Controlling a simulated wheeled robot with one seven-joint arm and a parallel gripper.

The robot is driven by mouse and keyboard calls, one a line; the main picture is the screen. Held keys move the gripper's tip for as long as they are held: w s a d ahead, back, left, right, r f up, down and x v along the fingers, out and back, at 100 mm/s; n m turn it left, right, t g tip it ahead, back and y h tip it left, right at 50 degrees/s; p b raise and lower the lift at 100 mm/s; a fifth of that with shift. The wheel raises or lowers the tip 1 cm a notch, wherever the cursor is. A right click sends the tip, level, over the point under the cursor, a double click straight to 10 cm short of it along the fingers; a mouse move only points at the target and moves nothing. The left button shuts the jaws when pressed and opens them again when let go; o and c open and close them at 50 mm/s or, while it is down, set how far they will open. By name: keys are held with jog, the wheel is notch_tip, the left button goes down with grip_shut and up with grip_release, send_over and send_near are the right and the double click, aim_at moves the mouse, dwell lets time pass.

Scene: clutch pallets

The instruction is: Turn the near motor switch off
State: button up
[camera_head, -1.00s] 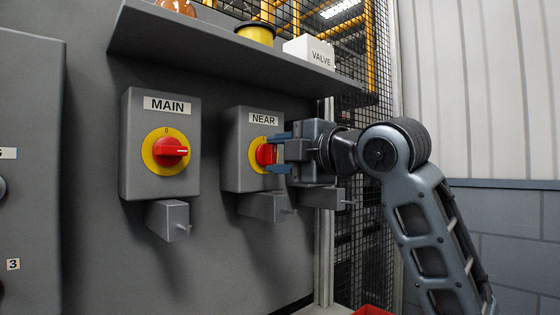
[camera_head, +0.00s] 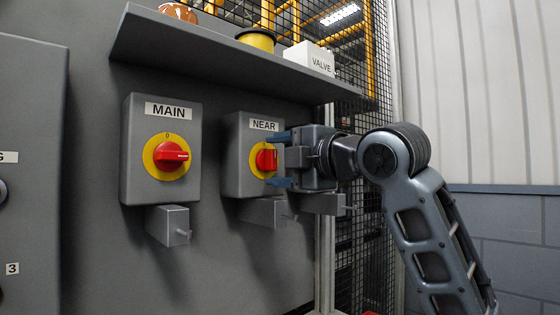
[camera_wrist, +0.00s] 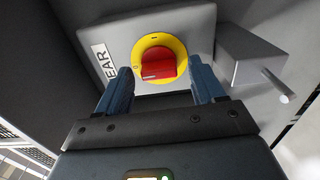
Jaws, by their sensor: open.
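The near motor switch (camera_head: 248,182) is a grey box labelled NEAR with a red knob on a yellow disc. My gripper (camera_head: 268,160) is open in front of it, one finger above the knob and one below. In the wrist view the red knob (camera_wrist: 158,67) lies between and beyond the fingertips of my gripper (camera_wrist: 166,75), with clear gaps on both sides. A white line shows on the knob's lower left there. In the head view my gripper partly hides the knob's right side.
The MAIN switch box (camera_head: 135,187), with its own red knob, is on the wall to the left. A shelf (camera_head: 210,55) overhangs both boxes and carries a white VALVE box (camera_head: 310,58). Small grey brackets (camera_head: 265,213) jut out below. A mesh fence stands behind my arm.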

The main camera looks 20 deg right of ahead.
jog(key=v, duration=0.7)
jog(key=shift+s+d+b, duration=0.15)
jog(key=shift+s+b, duration=0.2)
dwell(0.4)
